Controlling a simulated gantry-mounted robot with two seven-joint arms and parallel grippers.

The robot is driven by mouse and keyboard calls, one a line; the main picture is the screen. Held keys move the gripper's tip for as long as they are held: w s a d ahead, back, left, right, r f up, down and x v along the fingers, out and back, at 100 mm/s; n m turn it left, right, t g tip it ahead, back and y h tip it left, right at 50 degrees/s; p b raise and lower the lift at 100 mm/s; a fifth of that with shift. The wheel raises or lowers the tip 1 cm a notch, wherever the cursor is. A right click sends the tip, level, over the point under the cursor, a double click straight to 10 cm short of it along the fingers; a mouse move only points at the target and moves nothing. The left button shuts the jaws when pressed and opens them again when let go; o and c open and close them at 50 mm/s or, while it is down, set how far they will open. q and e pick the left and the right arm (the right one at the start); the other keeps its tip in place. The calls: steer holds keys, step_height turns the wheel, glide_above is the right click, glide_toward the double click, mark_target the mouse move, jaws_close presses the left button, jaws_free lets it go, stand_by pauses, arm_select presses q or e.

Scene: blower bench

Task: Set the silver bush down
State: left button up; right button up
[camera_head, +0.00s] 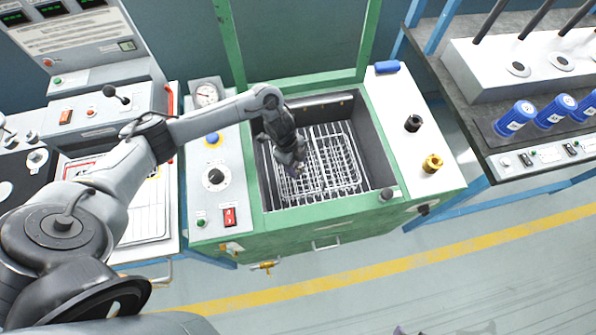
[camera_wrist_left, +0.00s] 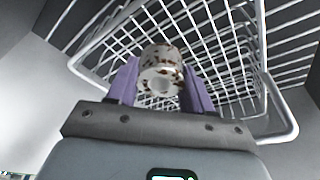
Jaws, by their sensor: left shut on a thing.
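My left gripper (camera_head: 294,165) is inside the open tank of the green-framed cabinet, above the wire basket (camera_head: 343,160). In the left wrist view its purple fingers (camera_wrist_left: 160,88) are shut on the silver bush (camera_wrist_left: 161,70), a short ring with brown specks and a hole in its end. The white wires of the basket (camera_wrist_left: 287,115) show behind and around the bush. I cannot tell whether the bush touches the basket. In the head view the bush is too small and covered to make out. Purple tips at the bottom edge look like my right gripper (camera_head: 412,331).
The tank's green rim (camera_head: 330,232) and dark walls surround the basket. A black knob (camera_head: 413,123) and a brass fitting (camera_head: 432,163) stand on the right panel. A gauge (camera_head: 206,95) and knobs are on the left panel. Blue cylinders (camera_head: 514,118) stand on the right bench.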

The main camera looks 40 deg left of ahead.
mark_target(299, 177)
arm_select(q)
steer(key=shift+w+f, duration=0.15)
steer(key=shift+f, duration=0.35)
steer(key=shift+f+b, duration=0.6)
steer(key=shift+f, duration=1.2)
steer(key=shift+f, duration=0.1)
steer(key=o, duration=1.4)
steer(key=shift+c, duration=0.2)
steer(key=shift+a+r, duration=0.1)
steer(key=shift+r, duration=0.45)
steer(key=p+v, duration=0.3)
steer(key=v, duration=0.8)
